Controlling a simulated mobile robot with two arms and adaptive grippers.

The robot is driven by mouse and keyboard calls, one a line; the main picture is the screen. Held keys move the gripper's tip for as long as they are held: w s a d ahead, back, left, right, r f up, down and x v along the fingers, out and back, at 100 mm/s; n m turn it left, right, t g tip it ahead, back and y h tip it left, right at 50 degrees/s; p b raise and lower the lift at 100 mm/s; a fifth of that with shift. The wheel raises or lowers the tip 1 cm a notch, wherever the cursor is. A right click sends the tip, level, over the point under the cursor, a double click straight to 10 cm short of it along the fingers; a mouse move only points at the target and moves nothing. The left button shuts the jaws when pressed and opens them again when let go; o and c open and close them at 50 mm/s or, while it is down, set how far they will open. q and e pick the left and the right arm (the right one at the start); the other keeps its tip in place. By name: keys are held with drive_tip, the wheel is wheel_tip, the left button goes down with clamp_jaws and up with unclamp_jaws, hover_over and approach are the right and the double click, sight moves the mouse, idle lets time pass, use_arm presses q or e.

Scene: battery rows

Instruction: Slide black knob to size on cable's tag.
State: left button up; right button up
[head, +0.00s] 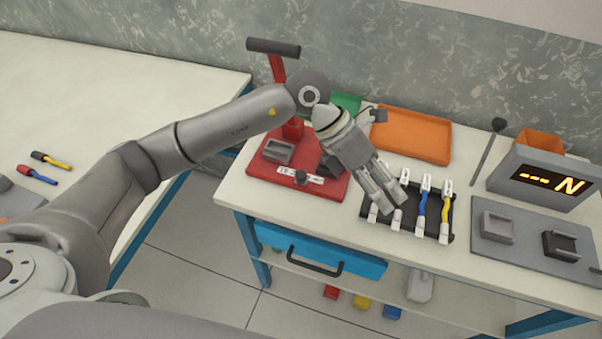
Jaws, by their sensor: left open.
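Several cables lie side by side in a black tray (375,222), including a blue one (421,206) and a yellow one (445,208). White tags (447,188) stand at their far ends; their print is unreadable. My left gripper (393,204) is open, pointing down over the tray's left part. It hides some cables there, and I cannot tell whether it touches one. My right gripper is not in view.
An orange tray (411,135) and a green tray (347,103) lie behind. At right, a display (549,180) reads "--- N" behind a grey plate with two blocks. A blue drawer (318,250) is under the table. Two cables lie on the left table (130,72).

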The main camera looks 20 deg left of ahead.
use_arm(q)
drive_tip(key=w+a+f+t+y, duration=0.15)
drive_tip(key=w+a+y, duration=0.35)
drive_tip(key=a, duration=0.5)
drive_tip(key=y, duration=0.4)
approach(301, 173)
drive_tip(key=shift+s+a+n, duration=0.1)
drive_tip(key=shift+a+n, duration=0.15)
drive_tip(key=shift+n, duration=0.15)
wheel_tip(301, 173, down, 10)
drive_tip(key=shift+d+f+p, duration=0.1)
drive_tip(key=shift+f+p, duration=0.15)
drive_tip(key=shift+p, duration=0.75)
clamp_jaws()
